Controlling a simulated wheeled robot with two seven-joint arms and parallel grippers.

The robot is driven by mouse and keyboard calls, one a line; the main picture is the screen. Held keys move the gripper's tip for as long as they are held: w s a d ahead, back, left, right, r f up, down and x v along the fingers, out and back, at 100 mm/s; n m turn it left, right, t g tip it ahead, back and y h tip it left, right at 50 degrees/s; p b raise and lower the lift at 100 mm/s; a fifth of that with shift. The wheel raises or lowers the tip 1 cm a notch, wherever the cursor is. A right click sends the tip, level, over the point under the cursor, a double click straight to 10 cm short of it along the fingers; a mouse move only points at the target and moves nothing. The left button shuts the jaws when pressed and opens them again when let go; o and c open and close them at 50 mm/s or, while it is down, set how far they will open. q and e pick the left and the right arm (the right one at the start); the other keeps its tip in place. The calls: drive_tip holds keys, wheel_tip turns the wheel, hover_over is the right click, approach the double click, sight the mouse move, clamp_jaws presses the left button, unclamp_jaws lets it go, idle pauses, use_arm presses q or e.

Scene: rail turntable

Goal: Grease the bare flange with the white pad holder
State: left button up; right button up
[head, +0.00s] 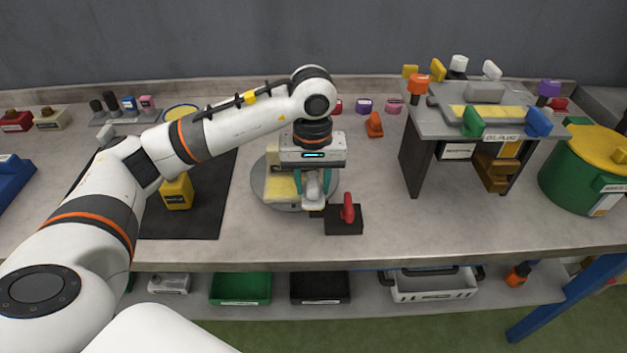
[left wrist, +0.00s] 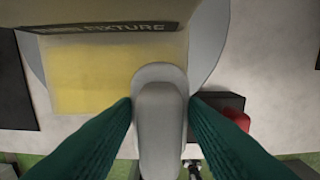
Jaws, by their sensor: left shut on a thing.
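My left gripper (head: 312,184) is over the front of a round grey turntable (head: 258,182). Its green fingers are shut on a whitish-grey pad holder, which shows between them in the left wrist view (left wrist: 160,125). The holder's rounded end lies at the right edge of a pale yellow surface (left wrist: 95,78) in front of a block labelled "FIXTURE" (left wrist: 115,27). The yellow surface also shows in the head view (head: 279,189). I cannot tell whether the pad touches it, nor which flange is bare. The pad's underside is hidden. My right gripper is not in view.
A black block with a red lever (head: 347,212) stands close right of the gripper. A dark mat with a yellow block (head: 177,192) is left. A grey stand (head: 412,124) with coloured clips and a green pot (head: 575,172) are right.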

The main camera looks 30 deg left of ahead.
sight(294, 194)
use_arm(q)
drive_tip(key=shift+s+a, duration=0.45)
drive_tip(key=shift+a, duration=0.35)
drive_tip(key=shift+a+b, duration=0.1)
drive_tip(key=shift+b, duration=0.2)
drive_tip(key=shift+s+a+b, duration=0.45)
drive_tip(key=shift+s+a, duration=0.1)
drive_tip(key=shift+a, duration=0.2)
drive_tip(key=shift+r, duration=0.1)
wheel_tip(294, 194, up, 7)
drive_tip(key=p, duration=0.4)
drive_tip(key=shift+r, duration=0.15)
